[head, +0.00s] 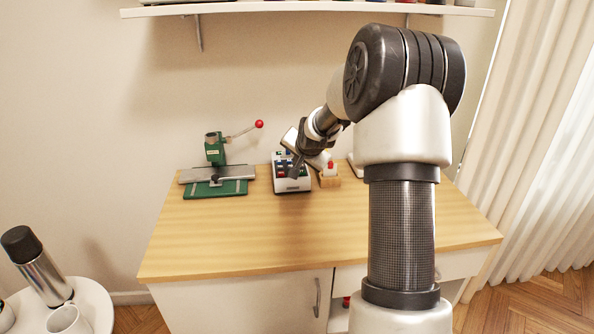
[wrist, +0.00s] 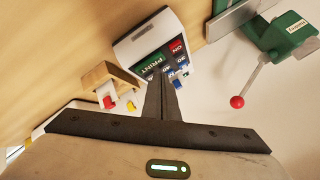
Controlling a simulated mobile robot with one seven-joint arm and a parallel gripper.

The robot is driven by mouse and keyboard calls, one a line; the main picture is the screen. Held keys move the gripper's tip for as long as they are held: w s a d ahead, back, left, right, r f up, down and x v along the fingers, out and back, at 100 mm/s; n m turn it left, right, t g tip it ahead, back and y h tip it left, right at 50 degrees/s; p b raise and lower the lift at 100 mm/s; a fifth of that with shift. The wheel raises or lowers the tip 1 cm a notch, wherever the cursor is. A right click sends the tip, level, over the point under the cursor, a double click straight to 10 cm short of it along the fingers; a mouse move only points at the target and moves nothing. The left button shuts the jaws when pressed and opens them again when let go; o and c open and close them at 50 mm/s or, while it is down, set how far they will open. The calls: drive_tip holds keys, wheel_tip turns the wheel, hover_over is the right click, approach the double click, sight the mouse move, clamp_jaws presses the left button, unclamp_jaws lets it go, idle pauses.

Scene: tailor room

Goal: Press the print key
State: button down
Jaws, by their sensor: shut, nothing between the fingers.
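The small white machine (head: 291,183) with a keypad stands at the back of the wooden cabinet top, and it also shows in the wrist view (wrist: 137,48). The print key (wrist: 151,67) is a green key marked PRINT, just left of my fingertips in the wrist view. Red and blue keys lie beside it. My gripper (wrist: 161,76) is shut and empty, its fingertips over the keypad. In the head view my gripper (head: 296,168) comes down onto the machine from the right and hides part of the keys. I cannot tell whether the tips touch a key.
A green press (head: 215,170) with a red-knobbed lever stands left of the machine. A wooden block (head: 330,181) with red-topped items stands close on its right. The front of the wooden top (head: 240,235) is clear. A round white table with a flask (head: 42,270) is at lower left.

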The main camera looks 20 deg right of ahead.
drive_tip(key=shift+r, duration=0.15)
wheel_tip(320, 180, up, 5)
drive_tip(key=p, duration=0.3)
idle(0.4)
idle(0.5)
